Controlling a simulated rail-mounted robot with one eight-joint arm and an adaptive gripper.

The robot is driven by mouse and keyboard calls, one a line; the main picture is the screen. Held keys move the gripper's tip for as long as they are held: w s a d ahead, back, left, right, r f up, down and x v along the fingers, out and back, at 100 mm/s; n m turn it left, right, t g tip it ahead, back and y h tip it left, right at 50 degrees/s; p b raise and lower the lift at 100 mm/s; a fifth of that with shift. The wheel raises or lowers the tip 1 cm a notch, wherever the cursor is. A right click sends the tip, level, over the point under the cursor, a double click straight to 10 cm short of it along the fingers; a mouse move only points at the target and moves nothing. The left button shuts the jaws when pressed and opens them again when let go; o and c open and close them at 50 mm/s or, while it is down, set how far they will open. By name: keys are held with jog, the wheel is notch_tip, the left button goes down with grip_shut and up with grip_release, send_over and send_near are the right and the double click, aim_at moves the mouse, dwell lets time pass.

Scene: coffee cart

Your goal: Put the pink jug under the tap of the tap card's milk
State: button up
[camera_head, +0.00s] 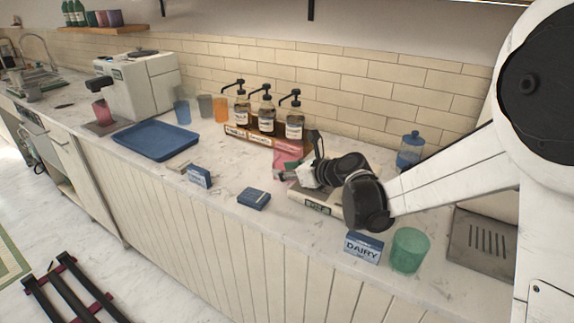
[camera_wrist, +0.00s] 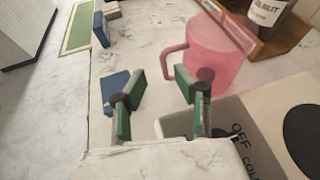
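The pink jug (camera_head: 287,158) stands on the counter in front of the pump bottles. In the head view my arm and gripper partly hide it. In the wrist view the jug (camera_wrist: 215,55) is upright with its handle (camera_wrist: 172,62) toward the left. My gripper (camera_wrist: 157,92) is open and empty, its green-padded fingers apart, with the right finger close to the jug. I cannot tell if they touch. A blue "DAIRY" card (camera_head: 363,247) stands at the front right. A blue card (camera_head: 199,177) and a blue block (camera_head: 253,198) have unreadable print. No milk tap is clearly visible.
Several pump bottles (camera_head: 266,117) stand behind the jug. A pale flat device (camera_head: 317,207) lies beneath my gripper. A green cup (camera_head: 408,250) and metal drip tray (camera_head: 484,242) are at right. A blue tray (camera_head: 155,141) and coffee machine (camera_head: 138,85) are at left.

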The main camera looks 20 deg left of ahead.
jog(key=shift+w+x, duration=0.25)
jog(key=shift+x, duration=2.35)
jog(key=shift+d+f, duration=0.1)
jog(key=shift+d, duration=0.15)
grip_shut()
